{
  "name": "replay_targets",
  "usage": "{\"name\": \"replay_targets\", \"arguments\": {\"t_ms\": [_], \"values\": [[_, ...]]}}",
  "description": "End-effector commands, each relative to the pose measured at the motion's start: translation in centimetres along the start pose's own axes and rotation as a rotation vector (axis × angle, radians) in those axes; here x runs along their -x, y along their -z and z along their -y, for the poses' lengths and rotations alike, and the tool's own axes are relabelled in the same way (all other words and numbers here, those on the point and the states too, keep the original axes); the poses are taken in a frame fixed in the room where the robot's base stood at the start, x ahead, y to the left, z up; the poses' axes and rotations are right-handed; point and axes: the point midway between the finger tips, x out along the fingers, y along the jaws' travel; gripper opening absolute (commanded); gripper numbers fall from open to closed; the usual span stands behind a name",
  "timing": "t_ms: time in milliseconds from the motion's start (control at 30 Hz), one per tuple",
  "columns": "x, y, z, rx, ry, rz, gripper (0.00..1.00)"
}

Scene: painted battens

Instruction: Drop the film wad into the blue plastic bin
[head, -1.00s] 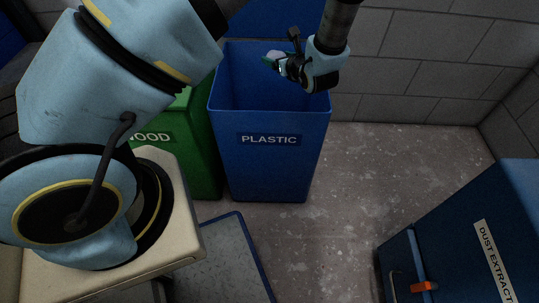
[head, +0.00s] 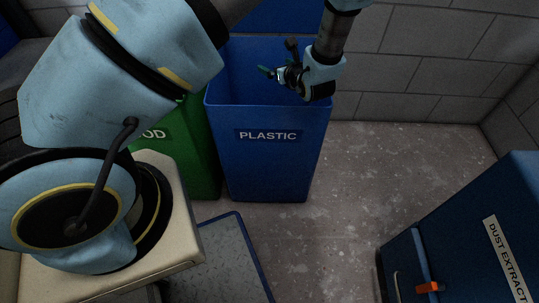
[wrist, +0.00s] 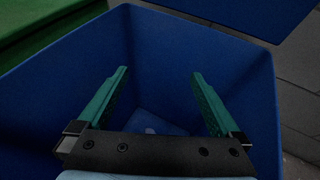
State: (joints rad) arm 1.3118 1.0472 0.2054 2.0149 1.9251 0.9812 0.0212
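The blue plastic bin (head: 266,165), labelled PLASTIC, stands upright against the back wall with its top open. In the wrist view its walls (wrist: 250,85) surround my fingers. My gripper (head: 267,73) is over the bin's mouth; in the wrist view (wrist: 160,72) its two green fingers are wide apart with nothing between them. A small pale piece (wrist: 150,130) shows on the bin's floor below the fingers, partly hidden by the gripper's body. It looks like the film wad, but it is too small and dark to be sure.
A green bin (head: 200,150) stands directly left of the blue one. A blue dust extractor (head: 470,240) is at the lower right. The concrete floor (head: 380,165) between is clear.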

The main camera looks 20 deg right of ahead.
Motion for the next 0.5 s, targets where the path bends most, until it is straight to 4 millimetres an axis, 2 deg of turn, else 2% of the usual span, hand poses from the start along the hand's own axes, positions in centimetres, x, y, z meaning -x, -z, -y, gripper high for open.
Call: {"name": "replay_targets", "arguments": {"t_ms": [267, 367, 500], "values": [[0.7, 0.0, 0.1, -0.001, 0.001, -0.001, 1.0], [2.1, 0.0, 0.1, -0.001, 0.003, -0.001, 1.0], [4.9, 0.0, 0.1, -0.001, 0.004, -0.001, 1.0]]}}
